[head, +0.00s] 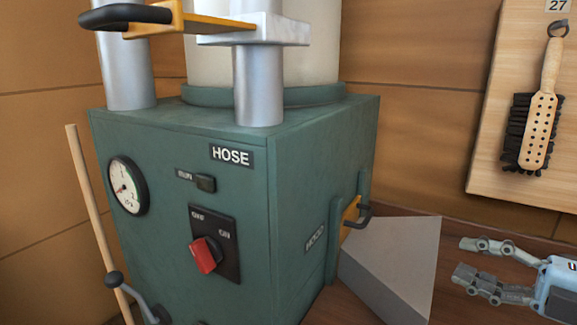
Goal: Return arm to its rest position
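My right gripper (465,258) is at the lower right edge of the head view, its grey jointed fingers pointing left. The fingers are spread apart with nothing between them. It is to the right of a grey wedge-shaped hood (395,262), with a gap between them. Part of its blue-and-white body is cut off by the picture edge. My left gripper does not show.
A green machine (300,190) with a gauge (127,186), a red switch (205,255) and a black-handled yellow lever (180,24) fills the middle. A wooden stick (92,210) stands at left. A brush (537,130) hangs on a board (490,140) above my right gripper.

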